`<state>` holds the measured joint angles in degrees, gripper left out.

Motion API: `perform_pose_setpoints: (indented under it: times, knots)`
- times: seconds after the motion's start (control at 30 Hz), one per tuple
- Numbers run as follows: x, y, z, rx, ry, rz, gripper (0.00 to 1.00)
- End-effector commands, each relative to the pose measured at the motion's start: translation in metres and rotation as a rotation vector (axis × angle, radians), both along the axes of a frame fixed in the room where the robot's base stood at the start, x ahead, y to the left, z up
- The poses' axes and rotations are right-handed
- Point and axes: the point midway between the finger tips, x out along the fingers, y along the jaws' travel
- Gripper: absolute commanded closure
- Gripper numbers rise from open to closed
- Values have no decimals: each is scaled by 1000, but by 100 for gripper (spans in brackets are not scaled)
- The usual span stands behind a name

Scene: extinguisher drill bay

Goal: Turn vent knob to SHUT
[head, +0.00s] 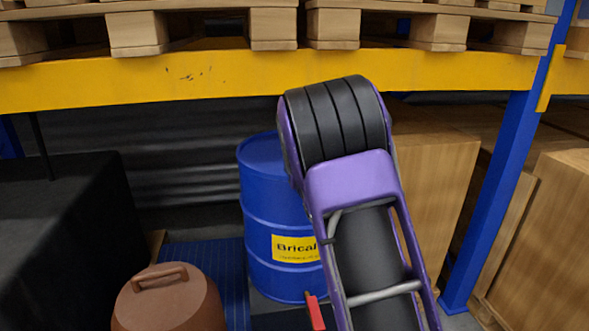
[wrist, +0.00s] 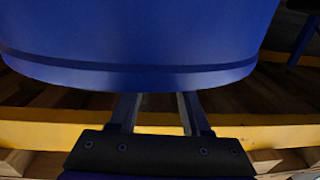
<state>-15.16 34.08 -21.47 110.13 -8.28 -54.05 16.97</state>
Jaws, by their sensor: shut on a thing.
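No vent knob or SHUT mark can be made out in either view. In the wrist view my gripper (wrist: 158,97) has its two fingers apart, their tips at the lower rim of a large smooth blue object (wrist: 150,40). The fingers are closed against this blue object; the exact contact is hidden at its rim. The blue object fills the upper part of that view. In the head view my purple and black arm covers the middle, and my gripper is not visible there.
A blue drum (head: 270,218) with a yellow label stands behind my arm. A brown lidded container (head: 168,300) is at lower left, beside a black-covered block (head: 65,240). A yellow beam (head: 200,78) carries pallets above. Wooden crates (head: 430,180) and a blue post (head: 492,200) stand right.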

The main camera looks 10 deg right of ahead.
Motion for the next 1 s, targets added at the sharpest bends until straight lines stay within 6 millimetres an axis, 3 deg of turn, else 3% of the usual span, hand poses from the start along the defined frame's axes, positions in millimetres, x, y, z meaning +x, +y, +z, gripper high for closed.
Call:
perform_pose_setpoints:
  times: [0.7,1.0]
  knots:
    - [5,-13,3,-3,-1,627,100]
    - [7,-13,3,-4,-3,807,100]
